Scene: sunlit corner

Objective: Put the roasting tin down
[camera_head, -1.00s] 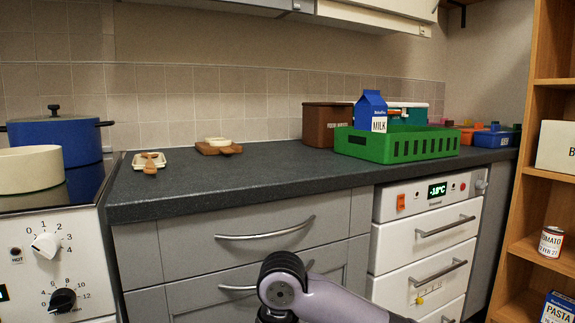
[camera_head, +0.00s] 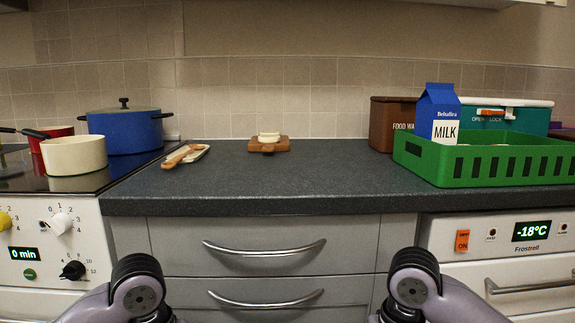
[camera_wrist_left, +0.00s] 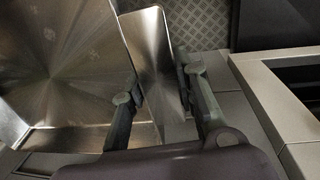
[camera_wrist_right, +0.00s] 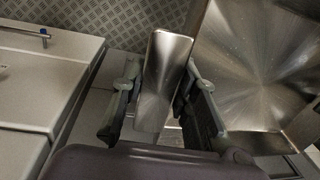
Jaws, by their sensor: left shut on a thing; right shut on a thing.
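The roasting tin is a shiny brushed-metal pan with a flat metal handle at each end. It shows in the left wrist view (camera_wrist_left: 75,65) at left and in the right wrist view (camera_wrist_right: 265,60) at right. My left gripper (camera_wrist_left: 160,85) is shut on one handle. My right gripper (camera_wrist_right: 160,88) is shut on the other handle. The tin and both grippers are out of the head view, where only parts of my two arms show at the bottom edge.
The dark worktop (camera_head: 300,185) is clear across its front and middle. A green crate (camera_head: 480,165) with a milk carton (camera_head: 437,112) stands right. Pots, including a cream one (camera_head: 75,155), are on the hob.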

